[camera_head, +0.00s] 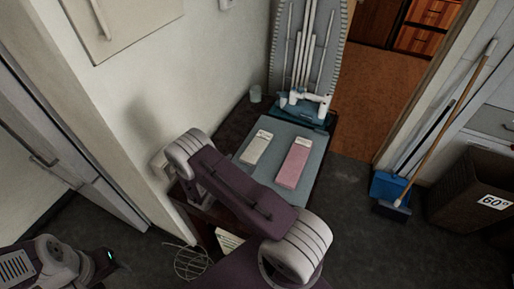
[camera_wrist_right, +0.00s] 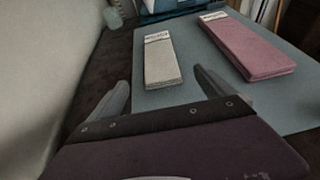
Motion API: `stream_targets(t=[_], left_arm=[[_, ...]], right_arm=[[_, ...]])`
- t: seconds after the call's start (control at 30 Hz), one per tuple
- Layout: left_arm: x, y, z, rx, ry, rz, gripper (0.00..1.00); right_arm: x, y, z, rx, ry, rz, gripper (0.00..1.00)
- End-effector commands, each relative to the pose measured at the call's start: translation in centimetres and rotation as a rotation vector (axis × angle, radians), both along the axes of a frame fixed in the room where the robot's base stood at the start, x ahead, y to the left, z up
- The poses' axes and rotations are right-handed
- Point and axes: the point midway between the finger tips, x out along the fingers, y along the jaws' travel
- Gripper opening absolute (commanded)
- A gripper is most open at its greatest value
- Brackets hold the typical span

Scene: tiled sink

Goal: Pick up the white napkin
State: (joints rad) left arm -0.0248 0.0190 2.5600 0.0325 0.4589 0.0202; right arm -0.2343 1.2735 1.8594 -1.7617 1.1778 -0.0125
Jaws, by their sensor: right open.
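The white napkin (camera_head: 257,148) is a folded off-white strip with a printed band at its far end. It lies flat on a blue-grey surface (camera_head: 311,133), left of a pink napkin (camera_head: 294,163). In the right wrist view the white napkin (camera_wrist_right: 161,62) lies ahead of my right gripper (camera_wrist_right: 160,83). The gripper's two fingers are apart with nothing between them, and the napkin's near end is just beyond the fingertips. In the head view my right arm hides the gripper's fingers. My left gripper is not in view.
The pink napkin (camera_wrist_right: 248,47) lies close on the right. A wall (camera_head: 140,100) runs along the left side. A small glass (camera_head: 255,94) and an ironing board (camera_head: 309,45) stand behind. A broom (camera_head: 440,130) and dark basket (camera_head: 470,190) are at right.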

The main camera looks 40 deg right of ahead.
Motion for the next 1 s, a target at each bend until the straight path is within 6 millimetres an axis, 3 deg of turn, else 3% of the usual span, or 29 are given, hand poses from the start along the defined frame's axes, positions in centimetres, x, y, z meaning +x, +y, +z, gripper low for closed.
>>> stream_targets(t=[0.23, 0.47, 0.7, 0.97, 1.0], left_arm=[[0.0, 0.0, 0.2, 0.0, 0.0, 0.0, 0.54], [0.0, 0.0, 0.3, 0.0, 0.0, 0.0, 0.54], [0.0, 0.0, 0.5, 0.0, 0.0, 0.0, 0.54], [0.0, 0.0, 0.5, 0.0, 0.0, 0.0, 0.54], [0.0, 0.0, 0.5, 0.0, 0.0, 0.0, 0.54]], right_arm=[[1.1, -2.7, -1.1, 0.002, -0.002, -0.007, 0.94], [1.6, -3.7, -1.6, 0.002, -0.002, -0.005, 0.94], [3.0, -7.1, -3.4, 0.003, -0.002, -0.006, 0.94], [3.3, -7.6, -3.6, 0.003, -0.002, -0.003, 0.94], [3.3, -7.6, -3.6, 0.003, -0.002, -0.003, 0.88]])
